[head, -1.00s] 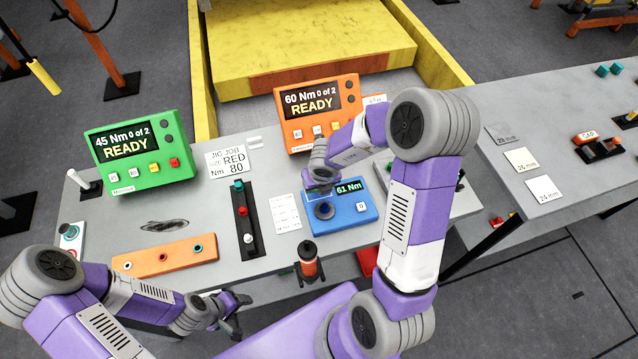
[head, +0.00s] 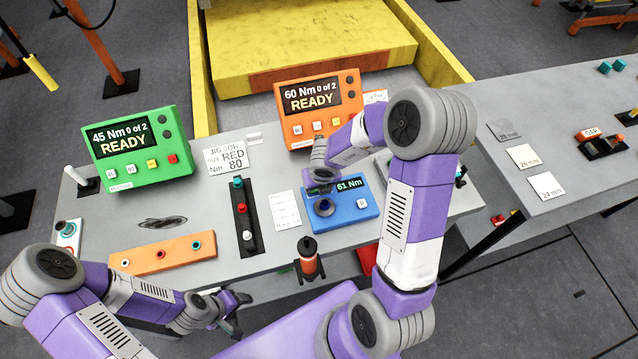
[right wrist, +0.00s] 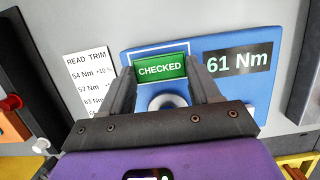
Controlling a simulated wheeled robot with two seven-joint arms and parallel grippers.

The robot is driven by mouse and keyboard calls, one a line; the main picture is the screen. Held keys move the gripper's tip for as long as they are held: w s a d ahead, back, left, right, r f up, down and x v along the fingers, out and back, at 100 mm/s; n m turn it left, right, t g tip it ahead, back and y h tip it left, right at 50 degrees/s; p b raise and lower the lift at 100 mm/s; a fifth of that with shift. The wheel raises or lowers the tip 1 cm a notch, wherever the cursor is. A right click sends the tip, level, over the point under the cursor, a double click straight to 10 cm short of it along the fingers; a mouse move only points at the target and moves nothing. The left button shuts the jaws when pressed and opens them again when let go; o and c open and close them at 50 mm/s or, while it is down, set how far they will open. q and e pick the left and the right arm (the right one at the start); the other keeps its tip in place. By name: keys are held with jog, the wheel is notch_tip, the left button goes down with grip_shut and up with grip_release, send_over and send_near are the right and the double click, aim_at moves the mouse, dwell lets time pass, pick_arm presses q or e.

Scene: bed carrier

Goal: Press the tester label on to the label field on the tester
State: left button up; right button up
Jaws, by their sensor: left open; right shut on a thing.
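The blue tester (head: 348,207) lies on the grey bench, with a dark 61 Nm display and a round knob. It also fills much of the right wrist view (right wrist: 262,92). My right gripper (right wrist: 160,72) is shut on the green tester label (right wrist: 161,69), which reads CHECKED. The label is over the white-outlined label field (right wrist: 150,51) left of the display and hides most of it. I cannot tell whether it touches the surface. In the head view my right gripper (head: 320,180) partly hides this spot. My left gripper (head: 240,302) is open and empty at the bench's front edge.
A green 45 Nm box (head: 138,150) and an orange 60 Nm box (head: 318,112) stand behind. A black button strip (head: 243,215), a printed trim sheet (head: 286,210) and a black-and-orange tool (head: 308,262) are near the tester. An orange button bar (head: 160,254) lies front left.

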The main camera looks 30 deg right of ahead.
jog(key=shift+f, duration=0.2)
dwell(0.5)
jog(key=shift+f+b, duration=0.25)
jog(key=shift+b, duration=0.1)
jog(key=o, duration=1)
jog(key=shift+c, duration=0.2)
jog(key=shift+r, duration=0.1)
jog(key=p+v, duration=0.4)
jog(key=v, duration=0.3)
jog(key=shift+r, duration=0.3)
